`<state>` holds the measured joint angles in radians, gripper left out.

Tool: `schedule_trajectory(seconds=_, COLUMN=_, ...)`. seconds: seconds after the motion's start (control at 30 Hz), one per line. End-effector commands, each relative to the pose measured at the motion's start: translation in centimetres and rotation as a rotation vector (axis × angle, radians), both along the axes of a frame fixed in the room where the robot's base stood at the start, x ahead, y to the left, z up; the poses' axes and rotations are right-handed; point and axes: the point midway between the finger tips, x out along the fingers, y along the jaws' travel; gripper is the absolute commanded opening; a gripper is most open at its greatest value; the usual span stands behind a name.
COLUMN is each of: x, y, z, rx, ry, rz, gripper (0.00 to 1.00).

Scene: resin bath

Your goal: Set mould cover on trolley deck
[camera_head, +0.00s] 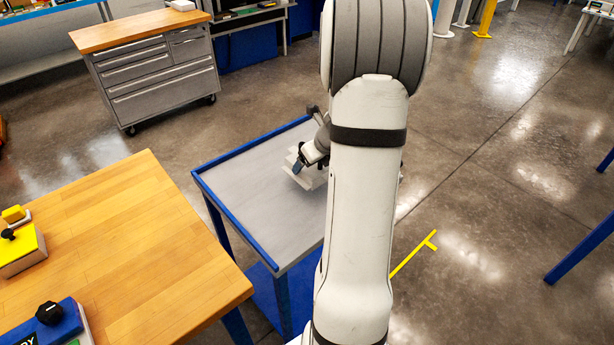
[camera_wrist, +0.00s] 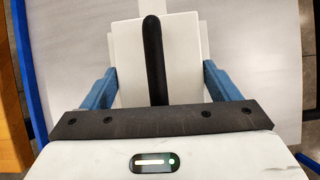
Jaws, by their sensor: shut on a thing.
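The mould cover is a pale, blocky piece with a black bar along its middle. In the wrist view the mould cover (camera_wrist: 187,50) sits between the two blue fingers of my gripper (camera_wrist: 160,72), which is shut on it. In the head view the cover (camera_head: 304,180) shows only partly beside my arm, over the grey trolley deck (camera_head: 255,185). My gripper (camera_head: 299,164) is above the far half of the deck. I cannot tell whether the cover touches the deck. The deck has a raised blue rim, and my arm hides its right part.
A wooden workbench (camera_head: 130,235) stands at the left, with a yellow block (camera_head: 22,250) and a blue piece with a black knob (camera_head: 50,325) on it. A grey drawer cabinet (camera_head: 155,75) stands behind. The near left deck is bare.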

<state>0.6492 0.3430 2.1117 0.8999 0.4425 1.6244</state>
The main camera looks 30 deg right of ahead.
Motion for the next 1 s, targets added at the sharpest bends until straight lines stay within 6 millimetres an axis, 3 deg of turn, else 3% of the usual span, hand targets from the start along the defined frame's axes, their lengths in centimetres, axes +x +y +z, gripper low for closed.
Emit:
schedule_trajectory(seconds=0.43, x=0.1, y=0.0, z=-5.0, rx=-0.001, ry=-0.001, rz=0.0, gripper=0.32)
schedule_trajectory(seconds=0.87, x=0.1, y=0.1, z=-5.6, rx=-0.002, ry=-0.002, rz=0.002, gripper=0.32)
schedule_trajectory(seconds=0.9, x=0.0, y=0.1, z=-5.7, rx=-0.001, ry=0.0, rz=0.003, gripper=0.84)
schedule_trajectory(seconds=1.0, x=0.0, y=0.1, z=-5.6, rx=-0.001, ry=0.0, rz=0.003, gripper=0.92)
